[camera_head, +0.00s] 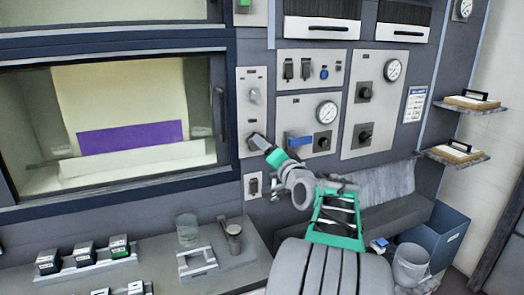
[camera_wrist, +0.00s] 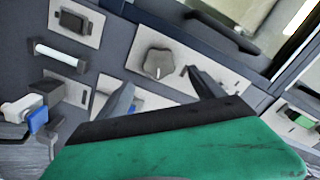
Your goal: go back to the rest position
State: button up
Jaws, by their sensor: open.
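My gripper (camera_head: 260,144) is at the lower part of a narrow light panel (camera_head: 243,122), right of the large window. In the wrist view its two dark fingers (camera_wrist: 160,80) stand apart with nothing between them. A grey round knob (camera_wrist: 155,63) on a light plate is just beyond the fingertips and looks clear of them. My arm reaches up from the bottom of the head view, bent, with a green link. The gripper hides part of the panel behind it.
A framed window (camera_head: 120,125) with a vertical handle (camera_head: 220,113) is at the left. A gauge panel (camera_head: 308,125) is close on the right. Below, a bench (camera_head: 240,270) holds a glass beaker (camera_head: 187,230), a metal cup (camera_head: 233,238) and small boxes. A blue bin (camera_head: 440,240) stands lower right.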

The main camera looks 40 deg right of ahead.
jog(key=shift+s+a, duration=0.15)
jog(key=shift+s, duration=0.1)
jog(key=w+a+f+n+g+y, duration=0.1)
jog(key=a+f+n+g+y, duration=0.1)
jog(key=a+f, duration=0.35)
jog(key=a+f+n+g+y, duration=0.1)
jog(key=a+f+n+g, duration=0.15)
jog(key=a, duration=0.65)
jog(key=w+a+f+n+g+y, duration=0.1)
jog(key=a+f+n+y, duration=0.15)
jog(key=a+f, duration=0.4)
jog(key=s+a+f+n+g, duration=0.3)
jog(key=s+a+f+g, duration=0.1)
jog(key=s+a, duration=0.4)
jog(key=s+a+f+n+g, duration=0.4)
jog(key=s+a+f, duration=0.2)
jog(key=s, duration=0.6)
jog(key=shift+a, duration=0.95)
jog(key=shift+g, duration=0.25)
